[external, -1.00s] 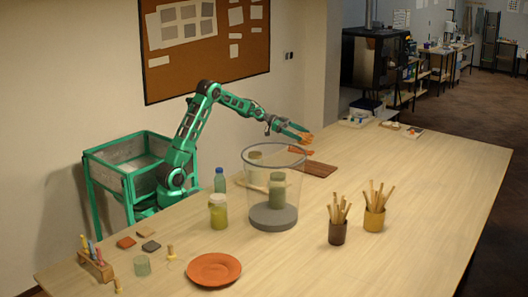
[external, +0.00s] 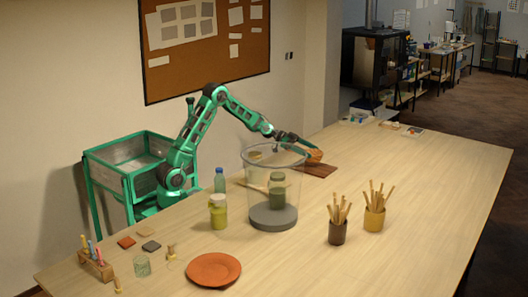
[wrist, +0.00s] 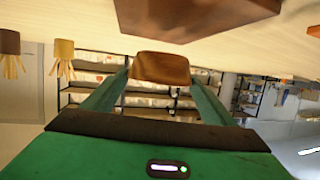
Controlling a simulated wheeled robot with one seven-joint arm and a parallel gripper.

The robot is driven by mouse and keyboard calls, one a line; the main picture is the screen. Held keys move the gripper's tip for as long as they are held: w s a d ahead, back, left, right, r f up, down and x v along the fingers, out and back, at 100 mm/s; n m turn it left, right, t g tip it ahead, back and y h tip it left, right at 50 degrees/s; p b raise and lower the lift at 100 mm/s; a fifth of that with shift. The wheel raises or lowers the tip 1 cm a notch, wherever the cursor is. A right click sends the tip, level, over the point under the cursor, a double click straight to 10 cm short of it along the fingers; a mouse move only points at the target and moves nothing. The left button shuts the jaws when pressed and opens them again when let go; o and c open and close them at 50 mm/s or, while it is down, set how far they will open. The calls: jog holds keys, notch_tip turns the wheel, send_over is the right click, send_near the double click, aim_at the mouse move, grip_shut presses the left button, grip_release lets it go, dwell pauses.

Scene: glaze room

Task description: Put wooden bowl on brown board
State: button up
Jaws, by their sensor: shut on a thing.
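The wooden bowl (external: 315,156) is orange-brown and is held at the end of my arm, low over the table. My gripper (external: 308,149) is shut on it. In the wrist view the bowl (wrist: 160,68) sits between the two green fingers of my gripper (wrist: 160,76). The brown board (external: 319,171) is a dark flat slab on the table, just below the bowl in the external view. In the wrist view the board (wrist: 190,18) shows at the top, apart from the bowl in the picture. Part of the board is hidden behind the bowl and clear bin.
A clear bin (external: 273,213) with a green jar inside stands in front of my forearm. A blue bottle (external: 220,181) and yellow-green jar (external: 218,212) are left of it. Two brush cups (external: 338,232) (external: 374,219) stand at right.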

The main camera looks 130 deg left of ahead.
jog(key=shift+f, duration=2)
jog(key=shift+f, duration=0.2)
jog(key=o, duration=1.1)
jog(key=shift+r, duration=0.1)
jog(key=shift+s+r, duration=0.15)
jog(key=shift+s, duration=0.05)
jog(key=v, duration=1.1)
jog(key=shift+s+d, duration=0.25)
